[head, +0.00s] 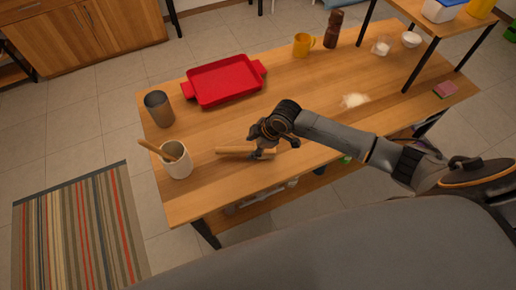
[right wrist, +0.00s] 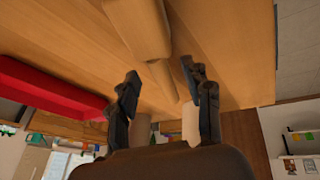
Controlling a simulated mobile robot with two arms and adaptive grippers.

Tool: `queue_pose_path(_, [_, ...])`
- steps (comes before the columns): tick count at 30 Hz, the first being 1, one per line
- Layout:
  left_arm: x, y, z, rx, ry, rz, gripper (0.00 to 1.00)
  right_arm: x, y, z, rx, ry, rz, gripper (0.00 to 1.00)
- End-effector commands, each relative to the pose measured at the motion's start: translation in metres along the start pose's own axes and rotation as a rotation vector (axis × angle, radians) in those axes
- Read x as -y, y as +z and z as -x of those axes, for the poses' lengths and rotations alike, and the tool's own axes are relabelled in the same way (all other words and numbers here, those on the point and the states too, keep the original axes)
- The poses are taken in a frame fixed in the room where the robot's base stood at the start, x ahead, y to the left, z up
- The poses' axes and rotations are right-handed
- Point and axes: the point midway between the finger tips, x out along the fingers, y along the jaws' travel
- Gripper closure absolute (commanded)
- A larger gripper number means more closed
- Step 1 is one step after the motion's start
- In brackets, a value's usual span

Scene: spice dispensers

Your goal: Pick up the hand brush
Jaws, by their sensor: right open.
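The hand brush (head: 232,151) lies on the wooden table near its front edge, a light wooden bar partly hidden by my right gripper. My right gripper (head: 262,153) is low over its right part. In the right wrist view the brush's wood (right wrist: 140,28) runs down from the top edge, and its narrower part reaches between the two dark fingers of the open gripper (right wrist: 163,88). A gap shows on each side of it; I cannot tell whether a finger touches it. Bristles are not clearly visible. My left gripper is not in view.
A white crock (head: 176,165) with a wooden utensil and a grey metal cup (head: 158,110) stand left of the brush. A red tray (head: 225,80) lies behind. White powder (head: 354,100) is spilled to the right. A small raised shelf (head: 452,27) stands at the right end.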

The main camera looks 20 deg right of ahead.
Motion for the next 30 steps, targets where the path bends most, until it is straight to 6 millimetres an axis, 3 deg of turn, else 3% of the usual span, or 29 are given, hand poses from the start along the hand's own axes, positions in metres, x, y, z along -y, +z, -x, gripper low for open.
queue_pose_path(6, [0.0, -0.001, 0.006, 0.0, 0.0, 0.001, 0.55, -0.002, -0.001, -0.024, 0.0, 0.0, -0.001, 0.5])
queue_pose_path(15, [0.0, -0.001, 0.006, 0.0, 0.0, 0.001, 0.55, -0.001, 0.0, -0.029, 0.001, 0.001, 0.001, 0.5])
queue_pose_path(17, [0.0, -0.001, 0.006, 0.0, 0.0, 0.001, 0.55, -0.001, 0.0, -0.029, 0.001, 0.001, 0.001, 0.59])
queue_pose_path(23, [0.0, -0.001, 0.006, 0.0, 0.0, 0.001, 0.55, -0.001, 0.0, -0.029, 0.001, 0.0, 0.001, 0.99])
queue_pose_path(30, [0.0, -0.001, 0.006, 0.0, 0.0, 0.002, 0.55, -0.002, 0.0, -0.029, 0.0, 0.001, 0.001, 1.0])
